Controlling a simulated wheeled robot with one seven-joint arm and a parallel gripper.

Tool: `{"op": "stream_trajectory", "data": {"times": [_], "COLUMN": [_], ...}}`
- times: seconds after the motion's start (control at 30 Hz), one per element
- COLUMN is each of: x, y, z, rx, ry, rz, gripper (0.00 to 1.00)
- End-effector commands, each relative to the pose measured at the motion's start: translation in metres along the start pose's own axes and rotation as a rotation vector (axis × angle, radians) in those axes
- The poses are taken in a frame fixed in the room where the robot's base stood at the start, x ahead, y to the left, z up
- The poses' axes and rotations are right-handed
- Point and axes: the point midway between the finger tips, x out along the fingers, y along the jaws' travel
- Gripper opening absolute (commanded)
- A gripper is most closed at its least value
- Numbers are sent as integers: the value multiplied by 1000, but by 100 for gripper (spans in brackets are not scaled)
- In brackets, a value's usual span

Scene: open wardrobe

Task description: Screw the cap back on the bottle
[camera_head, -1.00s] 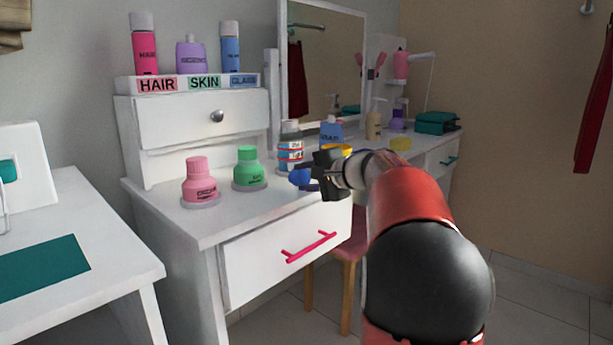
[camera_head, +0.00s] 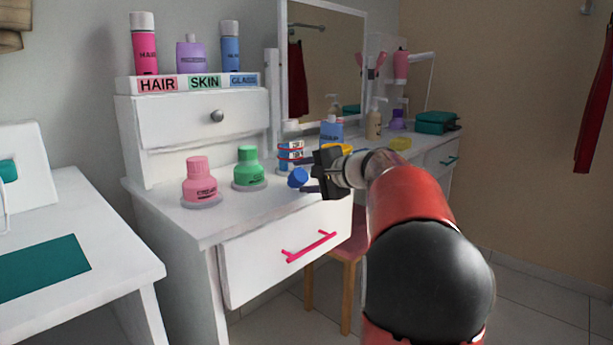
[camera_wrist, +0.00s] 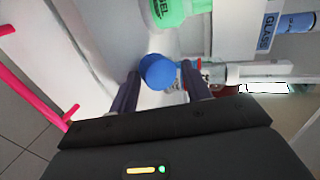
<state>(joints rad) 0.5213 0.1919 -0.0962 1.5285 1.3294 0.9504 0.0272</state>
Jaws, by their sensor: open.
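A round blue cap (camera_head: 298,177) is near the front edge of the white vanity top, at the fingertips of my gripper (camera_head: 306,181). In the wrist view the blue cap (camera_wrist: 157,72) lies between the two spread fingers of my gripper (camera_wrist: 160,86). The gripper is open around it, with a gap visible at least on the right. I cannot tell whether the cap sits on a bottle; what is beneath it is hidden. A pink bottle (camera_head: 200,188) and a green bottle (camera_head: 248,172) stand capped on round bases to the left.
A stack with red and blue bands (camera_head: 290,156) stands just behind the cap. The mirror (camera_head: 328,60) and a shelf labelled HAIR, SKIN and GLASS (camera_head: 220,83) are behind. A pink drawer handle (camera_head: 308,247) sticks out below the top. The vanity top (camera_head: 225,215) is clear at front left.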

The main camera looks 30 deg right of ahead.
Motion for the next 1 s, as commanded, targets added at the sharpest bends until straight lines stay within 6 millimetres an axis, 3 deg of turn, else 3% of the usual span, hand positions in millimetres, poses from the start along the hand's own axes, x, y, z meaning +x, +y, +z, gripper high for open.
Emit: {"op": "stream_trajectory", "data": {"times": [0.03, 0.47, 0.6, 1.0], "x": [2, 0, -7, -32], "y": [7, 6, -1, -27], "z": [0, -1, -1, -1], "rx": [5, 6, 6, 3], "ry": [-4, -4, -2, 1], "rz": [13, 13, 13, 5], "gripper": [59, 58, 65, 65]}}
